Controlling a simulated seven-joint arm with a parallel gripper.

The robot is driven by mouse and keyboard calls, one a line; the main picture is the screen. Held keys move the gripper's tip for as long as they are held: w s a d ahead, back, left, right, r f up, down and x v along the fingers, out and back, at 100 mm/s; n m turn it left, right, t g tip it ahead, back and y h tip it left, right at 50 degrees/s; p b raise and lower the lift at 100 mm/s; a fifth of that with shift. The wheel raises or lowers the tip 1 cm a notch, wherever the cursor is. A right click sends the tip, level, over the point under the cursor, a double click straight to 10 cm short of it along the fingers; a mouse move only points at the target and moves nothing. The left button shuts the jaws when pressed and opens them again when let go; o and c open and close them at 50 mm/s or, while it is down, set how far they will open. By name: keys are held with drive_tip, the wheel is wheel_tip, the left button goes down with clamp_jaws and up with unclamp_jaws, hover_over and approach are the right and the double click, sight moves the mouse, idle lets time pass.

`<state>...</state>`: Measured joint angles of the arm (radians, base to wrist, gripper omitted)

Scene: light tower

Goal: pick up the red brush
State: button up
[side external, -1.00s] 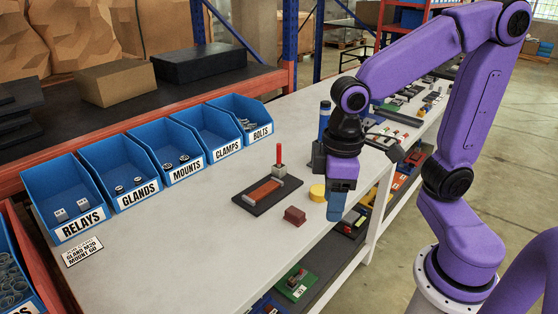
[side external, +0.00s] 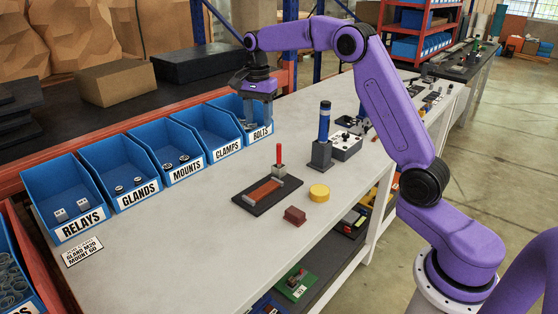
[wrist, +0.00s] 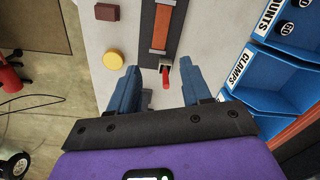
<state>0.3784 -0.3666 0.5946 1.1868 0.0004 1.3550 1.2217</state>
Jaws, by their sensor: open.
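A thin red upright rod (side external: 279,154) stands in a small grey block (side external: 279,171) at the back end of a dark plate (side external: 262,208). It is the likeliest red brush, but no bristles can be made out. A dark red block (side external: 295,215) lies in front of the plate. My gripper (side external: 259,117) is open and empty, above the bolts bin in the side external view. In the wrist view the red rod (wrist: 166,80) shows between the two blue fingers of my gripper (wrist: 160,68), apart from both.
Blue labelled bins (side external: 205,133) line the back of the table. A yellow disc (side external: 319,192) lies right of the plate.

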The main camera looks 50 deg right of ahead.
sight(280, 145)
drive_tip(key=w+d+f+m, duration=0.25)
drive_tip(key=d+m, duration=0.45)
drive_tip(key=d, duration=0.6)
drive_tip(key=f, duration=1.1)
drive_tip(key=shift+w+a+f, duration=0.15)
drive_tip(key=shift+w+f, duration=0.3)
drive_tip(key=shift+f, duration=1.15)
drive_tip(key=shift+w+f, duration=0.1)
drive_tip(key=shift+f, duration=1.2)
clamp_jaws()
